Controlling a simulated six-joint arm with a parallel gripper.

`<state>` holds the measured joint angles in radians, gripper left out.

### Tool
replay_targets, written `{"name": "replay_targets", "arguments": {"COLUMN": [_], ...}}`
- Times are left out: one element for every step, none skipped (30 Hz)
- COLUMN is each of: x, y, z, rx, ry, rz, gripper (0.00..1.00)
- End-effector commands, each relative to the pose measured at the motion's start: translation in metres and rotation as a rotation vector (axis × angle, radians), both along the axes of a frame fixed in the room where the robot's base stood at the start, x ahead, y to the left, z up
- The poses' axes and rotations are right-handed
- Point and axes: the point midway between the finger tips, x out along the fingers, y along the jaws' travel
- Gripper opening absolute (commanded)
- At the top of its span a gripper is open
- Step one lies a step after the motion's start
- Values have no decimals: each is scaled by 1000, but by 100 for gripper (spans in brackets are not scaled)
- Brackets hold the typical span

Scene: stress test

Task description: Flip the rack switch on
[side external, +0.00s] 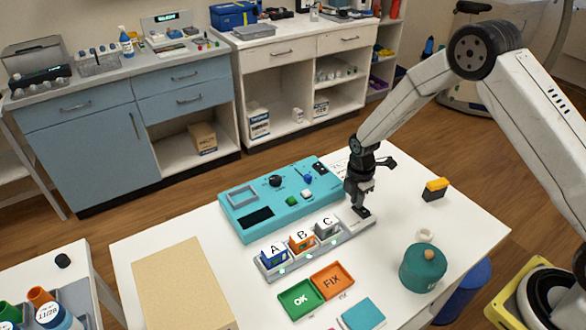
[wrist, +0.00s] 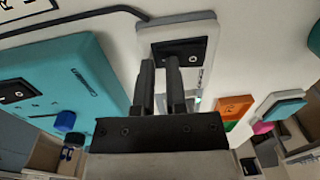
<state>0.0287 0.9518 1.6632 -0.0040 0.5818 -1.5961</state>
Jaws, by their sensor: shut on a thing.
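The grey rack (side external: 318,250) lies on the white table, holding the blue A, orange B and grey C blocks in a row. Its right end carries a black switch plate (side external: 362,212), which fills the top middle of the wrist view (wrist: 192,47). My gripper (side external: 362,204) points down at this plate. In the wrist view my gripper (wrist: 160,66) has its two dark fingers close together, tips at the plate's near left edge. They are shut on the rack switch, whose lever is mostly hidden by the fingers. Its on or off position cannot be told.
A teal console (side external: 240,222) with knobs and its own switch lies behind the rack. The green OK tray (side external: 300,300) and orange FIX tray (side external: 332,281) lie in front. A teal round container (side external: 423,270) and a yellow-black block (side external: 435,189) stand to the right.

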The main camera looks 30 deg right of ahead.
Motion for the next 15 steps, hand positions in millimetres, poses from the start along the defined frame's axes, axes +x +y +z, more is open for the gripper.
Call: {"name": "replay_targets", "arguments": {"x": [-8,-8,-8,-8,-8,-9,-9,-9,-10,-11,-12,-13,-14,-15,-17], "y": [1,1,1,1,1,1,1,1,1,1,1,1,1,1,1], "z": [-10,-10,-10,-10,-10,-10,-10,-10,-9,-9,-9,-9,-8,-8,-8], "rx": [1,1,1,1,1,1,1,1,1,1,1,1,1,1,1], "ry": [18,17,17,17,17,17,18,18,18,18,18,18,18,18,18], "rz": [0,0,0,0,0,0,0,0,0,0,0,0,0,0,0], "gripper": [0,0,0,0,0,0,0,0,0,0,0,0,0,0,0]}}
